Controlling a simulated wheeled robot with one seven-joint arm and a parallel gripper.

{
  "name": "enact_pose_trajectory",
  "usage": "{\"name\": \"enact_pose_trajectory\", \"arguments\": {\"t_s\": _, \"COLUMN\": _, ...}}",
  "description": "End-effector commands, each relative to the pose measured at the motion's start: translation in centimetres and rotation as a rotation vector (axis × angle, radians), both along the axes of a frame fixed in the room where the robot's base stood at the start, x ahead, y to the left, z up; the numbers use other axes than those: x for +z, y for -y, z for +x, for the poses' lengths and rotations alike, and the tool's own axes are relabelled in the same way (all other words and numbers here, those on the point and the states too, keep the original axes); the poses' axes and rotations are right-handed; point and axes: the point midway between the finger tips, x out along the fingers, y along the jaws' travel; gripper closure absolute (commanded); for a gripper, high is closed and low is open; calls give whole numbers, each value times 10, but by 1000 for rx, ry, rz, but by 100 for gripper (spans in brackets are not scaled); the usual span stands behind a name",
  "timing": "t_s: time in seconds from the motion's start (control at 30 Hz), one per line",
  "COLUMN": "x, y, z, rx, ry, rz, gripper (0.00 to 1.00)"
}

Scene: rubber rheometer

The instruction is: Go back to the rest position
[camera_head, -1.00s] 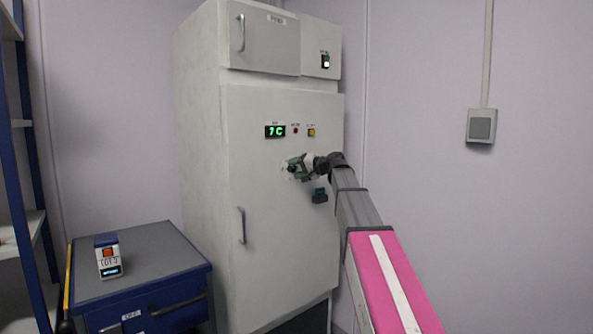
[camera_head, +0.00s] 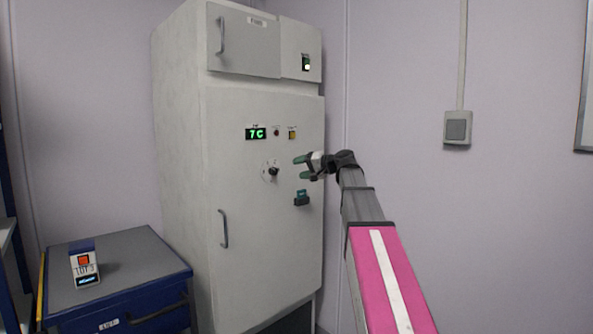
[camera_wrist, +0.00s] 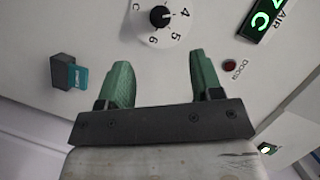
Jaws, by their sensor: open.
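My gripper (camera_head: 301,168) is open and empty, with green fingers. It stands in front of the tall white cabinet (camera_head: 262,230), to the right of a black rotary knob (camera_head: 273,171) on the door. In the wrist view the knob (camera_wrist: 159,16) with its numbered dial lies beyond the open fingers (camera_wrist: 158,82), apart from them. My arm reaches up from the lower right of the head view.
The cabinet has a green display (camera_head: 256,133) and a dark teal block (camera_head: 302,198) on its front. A blue drawer unit (camera_head: 120,290) at lower left carries a small device (camera_head: 84,268). A switch box (camera_head: 457,128) hangs on the right wall.

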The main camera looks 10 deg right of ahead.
Motion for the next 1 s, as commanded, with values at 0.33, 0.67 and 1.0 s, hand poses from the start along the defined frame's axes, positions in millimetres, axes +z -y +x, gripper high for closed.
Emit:
{"name": "enact_pose_trajectory", "arguments": {"t_s": 0.33, "x": -8, "y": -1, "z": -1, "rx": -1, "ry": -9, "rz": -8, "gripper": 40}}
{"name": "enact_pose_trajectory", "arguments": {"t_s": 0.67, "x": -160, "y": -11, "z": -23, "rx": -34, "ry": -180, "rz": -216, "gripper": 40}}
{"name": "enact_pose_trajectory", "arguments": {"t_s": 1.0, "x": -335, "y": -12, "z": -86, "rx": -37, "ry": -388, "rz": -516, "gripper": 40}}
